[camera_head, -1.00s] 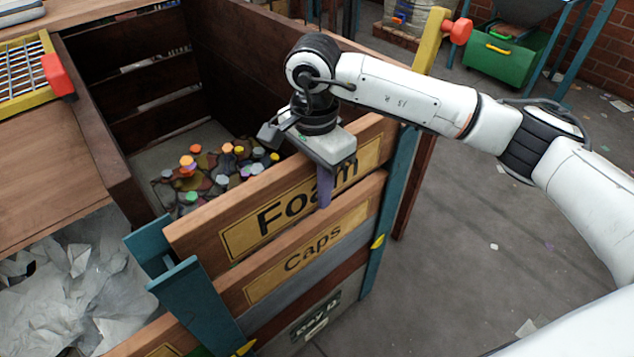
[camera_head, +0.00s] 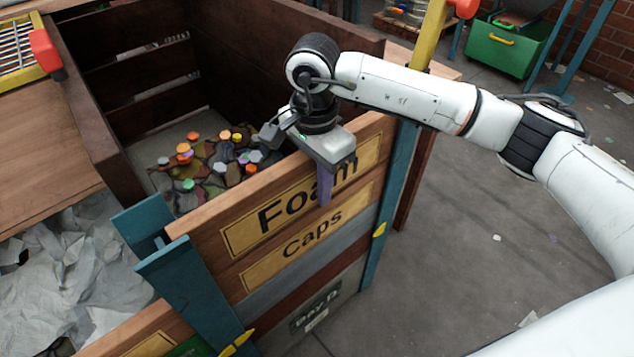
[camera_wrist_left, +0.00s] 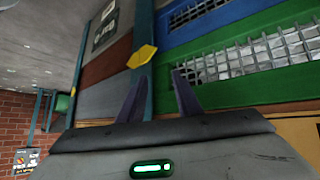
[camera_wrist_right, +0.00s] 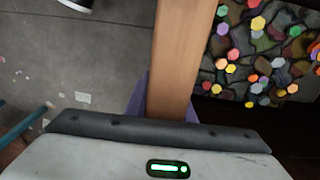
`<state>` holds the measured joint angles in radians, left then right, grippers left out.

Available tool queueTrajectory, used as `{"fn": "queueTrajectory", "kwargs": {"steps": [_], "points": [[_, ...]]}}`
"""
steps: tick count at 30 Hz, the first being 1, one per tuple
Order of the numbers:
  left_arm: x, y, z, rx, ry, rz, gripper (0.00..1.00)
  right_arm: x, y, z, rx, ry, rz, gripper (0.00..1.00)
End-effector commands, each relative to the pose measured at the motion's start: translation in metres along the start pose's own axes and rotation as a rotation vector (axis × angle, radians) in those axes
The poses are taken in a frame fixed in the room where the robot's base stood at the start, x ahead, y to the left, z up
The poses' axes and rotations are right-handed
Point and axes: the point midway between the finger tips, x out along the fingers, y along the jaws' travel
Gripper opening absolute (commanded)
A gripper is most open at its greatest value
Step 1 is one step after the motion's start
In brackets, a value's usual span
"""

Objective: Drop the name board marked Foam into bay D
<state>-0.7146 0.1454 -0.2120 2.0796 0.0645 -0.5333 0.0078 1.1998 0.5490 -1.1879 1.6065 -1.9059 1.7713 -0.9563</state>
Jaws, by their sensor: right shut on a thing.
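The wooden name board marked Foam (camera_head: 245,234) spans the front of bay D, just above the Caps board (camera_head: 292,248). I see no gap between the two. Its ends are at the teal posts, and whether both sit fully in the slots is hard to tell. My right gripper (camera_head: 323,183) is shut on the Foam board's top edge, one purple finger on its front face. The right wrist view shows the board (camera_wrist_right: 181,50) between the fingers. My left gripper (camera_wrist_left: 157,97) is open and empty before a teal post. The Bay D plate (camera_head: 317,308) is low on the front.
Behind the boards, the bay holds a heap of coloured caps (camera_head: 215,160). A teal post (camera_head: 185,285) stands at the left end, another (camera_head: 386,200) at the right. Crumpled white sheets (camera_head: 70,270) fill the neighbouring bay. The floor at right is mostly open.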

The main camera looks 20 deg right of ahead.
Motion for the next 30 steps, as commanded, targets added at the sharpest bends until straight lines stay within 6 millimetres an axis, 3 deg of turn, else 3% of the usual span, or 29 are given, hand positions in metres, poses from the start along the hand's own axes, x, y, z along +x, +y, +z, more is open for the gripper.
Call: {"fn": "queueTrajectory", "kwargs": {"steps": [5, 6, 10, 21, 30], "points": [[0.005, -0.001, 0.006, 0.0, -0.002, 0.0, 0.31, 0.006, -0.001, 0.0, 0.001, -0.001, -0.005, 0.0], [0.004, -0.001, 0.005, 0.0, -0.002, 0.0, 0.31, 0.005, -0.001, 0.0, 0.001, -0.001, -0.005, 0.25], [0.004, -0.001, 0.006, 0.0, -0.003, 0.0, 0.31, 0.005, -0.001, 0.0, 0.001, -0.001, -0.004, 0.44], [0.004, 0.0, 0.005, -0.006, -0.002, 0.001, 0.31, 0.007, 0.0, 0.0, 0.001, 0.0, 0.002, 0.44], [-0.006, 0.002, -0.007, -0.006, 0.011, 0.003, 0.31, -0.052, -0.001, 0.0, 0.0, 0.001, -0.006, 0.44]]}}
